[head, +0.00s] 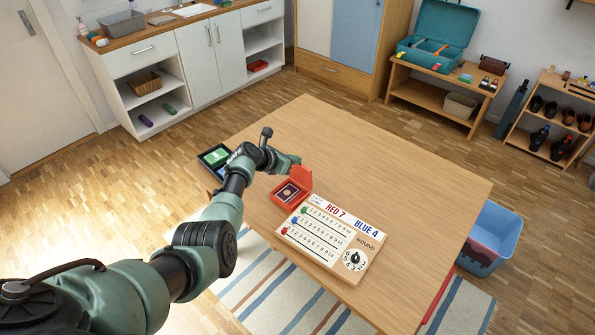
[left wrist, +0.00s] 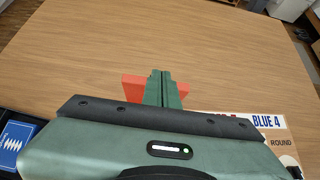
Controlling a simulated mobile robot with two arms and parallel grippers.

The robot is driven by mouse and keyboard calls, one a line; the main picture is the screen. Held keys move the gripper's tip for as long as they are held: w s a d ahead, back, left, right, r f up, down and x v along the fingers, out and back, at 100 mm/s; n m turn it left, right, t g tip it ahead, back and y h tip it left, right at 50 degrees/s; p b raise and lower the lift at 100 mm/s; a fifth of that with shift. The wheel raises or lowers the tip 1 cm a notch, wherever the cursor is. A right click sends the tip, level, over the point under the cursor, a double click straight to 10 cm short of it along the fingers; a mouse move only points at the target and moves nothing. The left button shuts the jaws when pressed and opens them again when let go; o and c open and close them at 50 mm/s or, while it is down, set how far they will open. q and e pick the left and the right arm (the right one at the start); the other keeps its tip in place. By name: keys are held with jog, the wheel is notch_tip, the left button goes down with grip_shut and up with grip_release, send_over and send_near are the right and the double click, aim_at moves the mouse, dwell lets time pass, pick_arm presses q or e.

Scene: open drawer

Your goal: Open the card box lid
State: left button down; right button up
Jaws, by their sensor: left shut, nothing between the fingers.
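The red card box (head: 290,191) sits on the wooden table, left of the score board. Its lid (head: 303,177) stands raised at the far side, and a dark card back shows inside the box. My left gripper (head: 297,160) is just above and behind the raised lid. In the left wrist view, the fingers (left wrist: 161,77) are shut together with nothing between them. Red parts of the card box (left wrist: 134,89) show on both sides of the fingers there, and the rest is hidden by the gripper. I cannot tell whether the fingers touch the lid. My right gripper is not in view.
The score board (head: 334,240) with a dial lies right of the box. A black tray (head: 216,158) with green and blue items is on the left, partly behind my arm. The far table top (head: 390,150) is clear. A blue bin (head: 490,238) stands beyond the right edge.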

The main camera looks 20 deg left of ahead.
pick_arm(q)
jog(key=shift+w+d+g+y, duration=0.15)
jog(key=shift+w+g, duration=0.2)
jog(key=shift+w, duration=0.3)
jog(key=shift+w+d+g+y, duration=0.15)
jog(key=shift+w+g, duration=0.2)
jog(key=shift+w, duration=0.65)
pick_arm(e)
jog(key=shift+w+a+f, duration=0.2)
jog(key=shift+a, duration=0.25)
pick_arm(q)
jog(key=shift+r, duration=0.1)
